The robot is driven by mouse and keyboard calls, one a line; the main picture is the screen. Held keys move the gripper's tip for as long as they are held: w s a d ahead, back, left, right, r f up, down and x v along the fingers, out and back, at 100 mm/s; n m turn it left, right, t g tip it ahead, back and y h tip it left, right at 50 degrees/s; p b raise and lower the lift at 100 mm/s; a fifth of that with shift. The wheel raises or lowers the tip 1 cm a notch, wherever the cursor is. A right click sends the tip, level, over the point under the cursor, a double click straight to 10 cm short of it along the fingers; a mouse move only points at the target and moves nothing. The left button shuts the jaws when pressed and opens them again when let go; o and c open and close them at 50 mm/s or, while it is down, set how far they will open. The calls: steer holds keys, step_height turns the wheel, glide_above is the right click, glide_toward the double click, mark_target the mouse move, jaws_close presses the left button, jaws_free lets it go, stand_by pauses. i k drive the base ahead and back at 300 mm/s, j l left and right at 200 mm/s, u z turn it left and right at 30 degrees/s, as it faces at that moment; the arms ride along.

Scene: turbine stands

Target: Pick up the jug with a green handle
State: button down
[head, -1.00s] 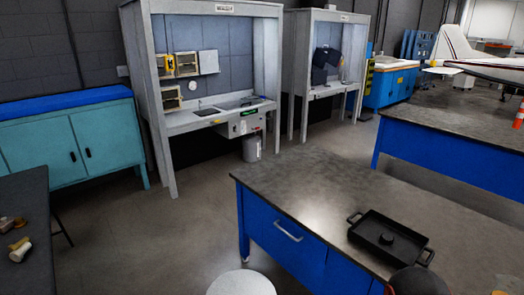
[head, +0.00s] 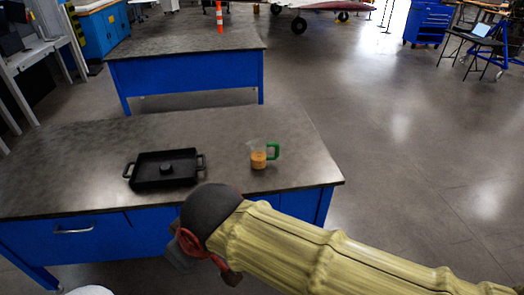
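The jug with a green handle (head: 258,155) stands upright on the near blue table's grey top, right of its middle. It is clear, with something orange-brown in its lower part, and its green handle points right. My arm, in a yellowish ribbed sleeve, reaches in from the lower right. My gripper (head: 205,262) seems to be at the arm's end, in front of the table edge and below the jug. It is apart from the jug. Its fingers are mostly hidden and I cannot tell whether they are open.
A black two-handled pan (head: 164,168) sits left of the jug on the near table (head: 80,150). A second blue table (head: 185,75) with an orange cone (head: 219,17) stands behind. Open floor (head: 400,130) lies to the right.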

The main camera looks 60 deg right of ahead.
mark_target(258, 146)
steer(key=z, duration=1.7)
